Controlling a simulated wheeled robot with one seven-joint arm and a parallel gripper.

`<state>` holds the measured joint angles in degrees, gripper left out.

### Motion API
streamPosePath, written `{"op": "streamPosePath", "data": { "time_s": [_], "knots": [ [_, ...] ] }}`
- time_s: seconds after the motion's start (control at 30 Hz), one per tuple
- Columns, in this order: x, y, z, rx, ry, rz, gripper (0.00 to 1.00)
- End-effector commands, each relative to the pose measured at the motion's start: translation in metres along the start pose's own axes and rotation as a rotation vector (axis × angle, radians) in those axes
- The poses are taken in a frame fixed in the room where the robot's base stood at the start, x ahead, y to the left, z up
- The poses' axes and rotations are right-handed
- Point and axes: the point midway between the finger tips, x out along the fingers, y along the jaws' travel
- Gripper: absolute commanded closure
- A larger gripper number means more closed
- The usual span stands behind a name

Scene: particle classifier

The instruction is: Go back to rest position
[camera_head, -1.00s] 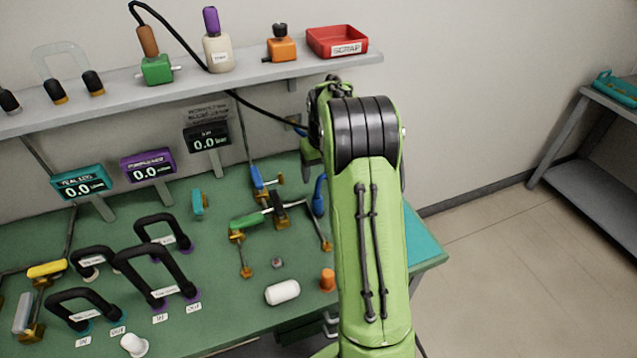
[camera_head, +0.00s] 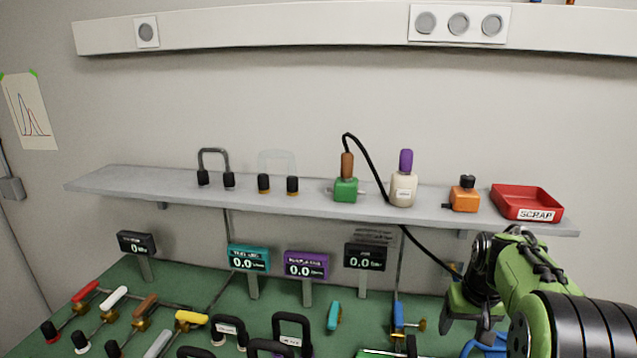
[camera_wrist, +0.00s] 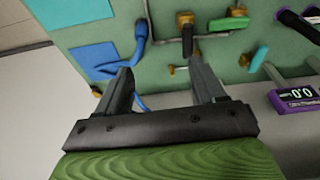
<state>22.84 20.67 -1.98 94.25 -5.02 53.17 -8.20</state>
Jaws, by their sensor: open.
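My gripper (camera_wrist: 160,78) shows in the wrist view with its two dark fingers spread apart. Nothing is held between them. It is over the right part of the green bench (camera_wrist: 105,38), beside a blue curved handle (camera_wrist: 140,35) and a blue patch (camera_wrist: 92,58). I cannot tell whether a finger touches anything. In the head view my green arm stands at the lower right, in front of the bench and below the red scrap tray (camera_head: 527,202). My fingertips are not clear there.
A grey wall shelf (camera_head: 120,180) holds a green device (camera_head: 346,189), a white bottle (camera_head: 404,190) and an orange device (camera_head: 465,198). Displays (camera_head: 248,259) and black handles (camera_head: 228,328) stand on the bench. A pipe with brass fittings (camera_wrist: 185,20) lies past my fingers.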

Motion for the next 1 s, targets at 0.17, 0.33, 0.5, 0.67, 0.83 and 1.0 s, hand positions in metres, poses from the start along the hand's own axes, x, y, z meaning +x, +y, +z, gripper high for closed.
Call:
{"op": "streamPosePath", "data": {
  "time_s": [0.17, 0.33, 0.5, 0.67, 0.83, 1.0],
  "knots": [
    [-0.079, -0.063, 0.068, -0.072, 0.098, -0.015, 0.31],
    [-0.116, -0.099, 0.152, -0.133, 0.185, -0.039, 0.31],
    [-0.119, -0.111, 0.225, -0.182, 0.256, -0.066, 0.31],
    [-0.114, -0.112, 0.252, -0.198, 0.281, -0.078, 0.31],
    [-0.113, -0.112, 0.253, -0.198, 0.280, -0.078, 0.31],
    [-0.113, -0.112, 0.253, -0.197, 0.281, -0.078, 0.31]
  ]
}}
